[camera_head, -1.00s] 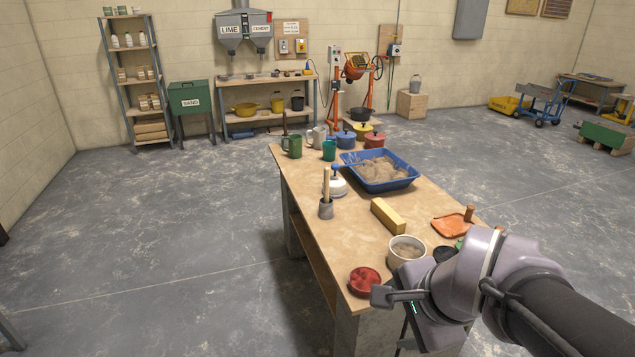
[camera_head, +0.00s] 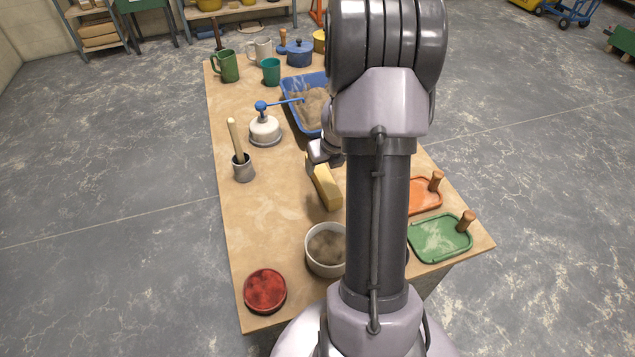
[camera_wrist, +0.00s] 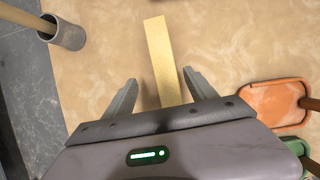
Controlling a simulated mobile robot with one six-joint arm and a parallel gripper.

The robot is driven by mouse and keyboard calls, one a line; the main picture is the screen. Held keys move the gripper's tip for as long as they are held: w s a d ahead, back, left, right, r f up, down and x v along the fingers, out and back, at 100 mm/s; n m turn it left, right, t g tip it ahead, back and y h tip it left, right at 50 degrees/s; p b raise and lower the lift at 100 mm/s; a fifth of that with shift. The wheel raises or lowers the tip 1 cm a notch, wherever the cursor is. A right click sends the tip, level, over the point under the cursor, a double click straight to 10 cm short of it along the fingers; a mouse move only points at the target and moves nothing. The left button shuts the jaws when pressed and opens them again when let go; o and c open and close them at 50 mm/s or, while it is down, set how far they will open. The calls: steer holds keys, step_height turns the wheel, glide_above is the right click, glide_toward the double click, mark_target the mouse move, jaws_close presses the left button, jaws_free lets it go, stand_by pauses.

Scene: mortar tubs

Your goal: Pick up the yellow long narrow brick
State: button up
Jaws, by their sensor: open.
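The yellow long narrow brick (camera_head: 326,188) lies flat on the wooden table, its upper part hidden behind my arm and gripper in the head view. In the wrist view the brick (camera_wrist: 162,58) runs from the top middle down between my fingers, and its near end is hidden behind the gripper body. My gripper (camera_wrist: 155,88) is open, with one finger on each side of the brick and a gap on both sides. In the head view only part of my gripper (camera_head: 322,152) shows, over the brick's far end.
A white tub of mortar (camera_head: 322,252) and a red dish (camera_head: 265,290) stand nearer. Orange (camera_head: 424,194) and green (camera_head: 441,240) trays with handles lie right. A grey pot (camera_head: 243,170), white pump jar (camera_head: 265,130) and blue sand tray (camera_head: 300,100) are around the brick.

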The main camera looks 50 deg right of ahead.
mark_target(323, 174)
steer(key=x, duration=0.3)
steer(key=shift+b, duration=0.4)
steer(key=b+x, duration=0.2)
steer(key=x, duration=0.1)
steer(key=b+x, duration=0.1)
steer(key=x, duration=0.1)
steer(key=shift+s+d+f+b, duration=0.25)
steer(key=shift+d+b, duration=0.05)
steer(key=shift+b, duration=0.05)
steer(key=shift+w, duration=0.15)
steer(key=shift+r, duration=0.1)
steer(key=shift+c, duration=0.8)
jaws_close()
